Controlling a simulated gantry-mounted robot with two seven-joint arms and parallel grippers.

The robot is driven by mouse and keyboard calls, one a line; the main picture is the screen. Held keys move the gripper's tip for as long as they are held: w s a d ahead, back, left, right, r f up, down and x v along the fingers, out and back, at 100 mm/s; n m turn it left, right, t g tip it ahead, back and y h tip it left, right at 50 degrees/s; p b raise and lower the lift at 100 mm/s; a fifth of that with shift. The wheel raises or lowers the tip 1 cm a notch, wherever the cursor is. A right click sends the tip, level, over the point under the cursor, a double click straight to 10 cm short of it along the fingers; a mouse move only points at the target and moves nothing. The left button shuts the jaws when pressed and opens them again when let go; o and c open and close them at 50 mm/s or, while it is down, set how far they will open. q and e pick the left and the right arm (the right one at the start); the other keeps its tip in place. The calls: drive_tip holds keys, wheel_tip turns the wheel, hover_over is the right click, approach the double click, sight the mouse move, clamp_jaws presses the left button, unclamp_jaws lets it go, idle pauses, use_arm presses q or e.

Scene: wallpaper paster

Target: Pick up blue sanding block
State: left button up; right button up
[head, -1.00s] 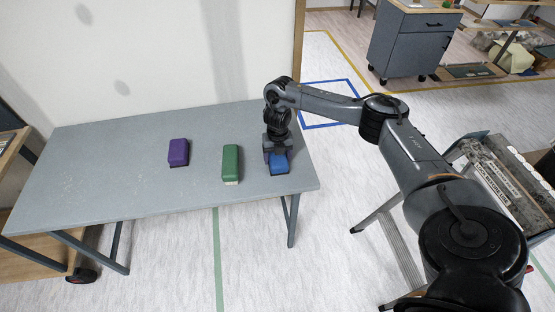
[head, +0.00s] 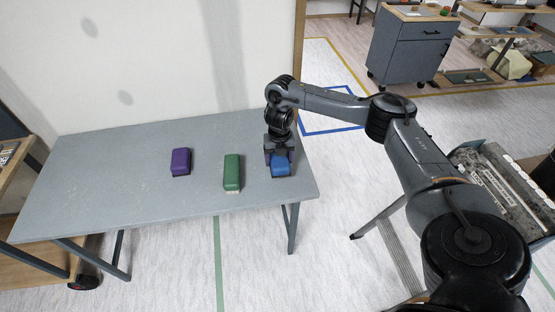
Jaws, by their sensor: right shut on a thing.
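The blue sanding block (head: 281,168) is at the right end of the grey table (head: 120,205). My right gripper (head: 279,156) reaches down over it from the back and is shut on it. The gripper hides the block's far part. I cannot tell whether the block is touching the tabletop or just above it. A green block (head: 232,172) lies to the left of the blue one, and a purple block (head: 181,160) lies further left. My left gripper is not in view.
A wall stands directly behind the table. The left half of the tabletop is clear. A grey drawer cabinet (head: 408,50) stands on the floor at the back right. A stand with a long tray (head: 500,190) is at the right, beyond my right arm.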

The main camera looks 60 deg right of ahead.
drive_tip(key=s+a+r, duration=0.1)
drive_tip(key=s+r, duration=0.2)
drive_tip(key=s, duration=0.2)
drive_tip(key=s+a+r+p, duration=0.1)
drive_tip(key=s+r, duration=0.2)
drive_tip(key=s, duration=0.3)
drive_tip(key=shift+a, duration=0.1)
